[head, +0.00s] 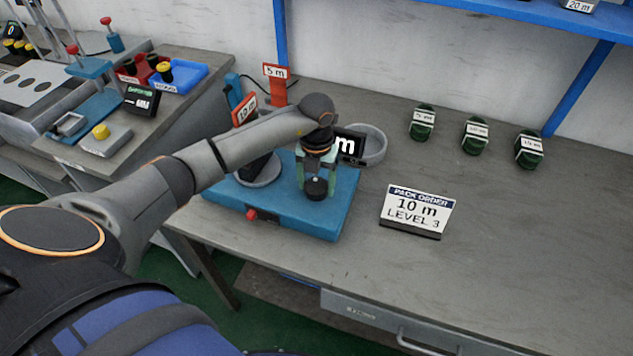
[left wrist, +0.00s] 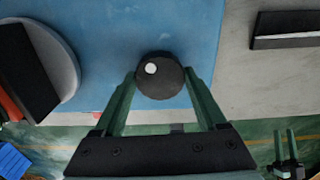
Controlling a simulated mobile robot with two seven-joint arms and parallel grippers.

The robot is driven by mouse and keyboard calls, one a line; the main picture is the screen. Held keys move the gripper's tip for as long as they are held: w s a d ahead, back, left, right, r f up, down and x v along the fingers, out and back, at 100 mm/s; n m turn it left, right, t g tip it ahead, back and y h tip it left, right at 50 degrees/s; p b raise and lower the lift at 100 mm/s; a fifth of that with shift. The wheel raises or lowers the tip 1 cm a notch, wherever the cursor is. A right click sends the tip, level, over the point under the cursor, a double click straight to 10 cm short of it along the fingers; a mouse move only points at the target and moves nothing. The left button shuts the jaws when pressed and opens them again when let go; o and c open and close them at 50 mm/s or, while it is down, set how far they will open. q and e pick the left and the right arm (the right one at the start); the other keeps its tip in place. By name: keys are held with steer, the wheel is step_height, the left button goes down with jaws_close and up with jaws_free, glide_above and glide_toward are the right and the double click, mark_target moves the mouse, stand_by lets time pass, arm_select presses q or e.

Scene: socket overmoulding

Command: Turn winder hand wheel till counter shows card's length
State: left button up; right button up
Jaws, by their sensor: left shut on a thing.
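The blue winder base (head: 225,196) stands on the bench. Its hand wheel shows as a black knob (head: 316,189), with a white dot on top in the left wrist view (left wrist: 160,80). My left gripper (head: 317,181) is shut on the knob, one green finger on each side. The order card (head: 416,211) reads "PACK ORDER 10 m LEVEL 3". My right gripper (left wrist: 285,147) shows small at the lower right of the left wrist view, fingers apart and empty.
A red "5 m" tag (head: 276,72) and a "10 m" tag (head: 245,110) stand behind the winder. A grey ring-shaped dish (head: 372,145) is beside the counter. Several labelled green coils (head: 475,135) lie at the back right. The bench's right front is clear.

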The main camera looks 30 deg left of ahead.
arm_select(q)
steer(key=c, duration=0.3)
steer(key=shift+c, duration=0.2)
steer(key=shift+m, duration=0.3)
